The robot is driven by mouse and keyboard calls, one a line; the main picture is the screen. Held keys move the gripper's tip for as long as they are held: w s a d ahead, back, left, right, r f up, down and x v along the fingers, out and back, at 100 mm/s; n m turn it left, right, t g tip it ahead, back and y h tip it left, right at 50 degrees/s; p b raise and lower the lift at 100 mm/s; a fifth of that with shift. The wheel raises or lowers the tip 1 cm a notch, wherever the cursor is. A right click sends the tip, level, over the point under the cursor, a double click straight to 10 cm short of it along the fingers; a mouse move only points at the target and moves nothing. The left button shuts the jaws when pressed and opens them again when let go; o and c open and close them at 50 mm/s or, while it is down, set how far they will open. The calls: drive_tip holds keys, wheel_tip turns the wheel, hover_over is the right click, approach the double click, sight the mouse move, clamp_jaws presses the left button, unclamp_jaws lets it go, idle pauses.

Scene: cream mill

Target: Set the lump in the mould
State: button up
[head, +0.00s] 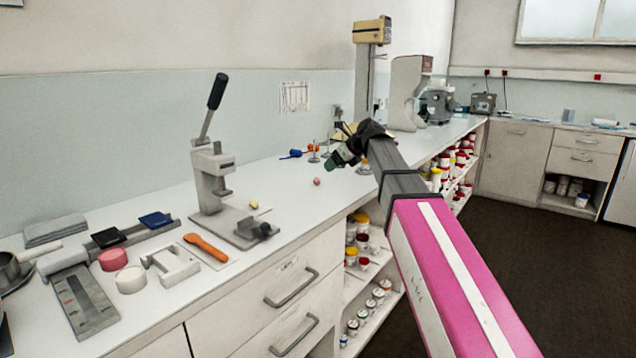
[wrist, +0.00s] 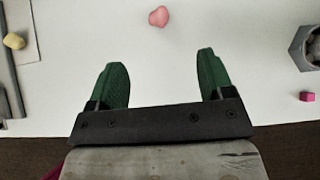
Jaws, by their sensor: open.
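A small pink lump (head: 316,182) lies on the white counter. In the wrist view the pink lump (wrist: 159,16) is ahead of my fingertips, near the top edge and roughly centred between them. My gripper (head: 340,158) is above the counter, to the right of the lump in the head view. In the wrist view my gripper (wrist: 161,62) has its green fingers wide apart with nothing between them. A yellow lump (head: 253,205) lies by the lever press; it also shows in the wrist view (wrist: 14,41). I cannot tell for sure which thing is the mould.
The lever press (head: 212,175) stands left, with a dark block (head: 257,229) on its base. An orange-handled tool (head: 205,247) lies nearby. A grey hexagonal holder (wrist: 300,48) and a pink cube (wrist: 307,96) are at right in the wrist view. Counter around the pink lump is clear.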

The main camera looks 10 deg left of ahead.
sight(317, 177)
drive_tip(key=x, duration=0.5)
drive_tip(key=shift+w+a+f, duration=0.1)
drive_tip(key=shift+a+f, duration=0.05)
drive_tip(key=shift+a, duration=0.1)
drive_tip(key=shift+x, duration=2.6)
drive_tip(key=shift+a+r, duration=0.15)
drive_tip(key=shift+r, duration=0.1)
drive_tip(key=c, duration=1.1)
drive_tip(key=shift+o, duration=0.2)
drive_tip(key=shift+r, duration=0.1)
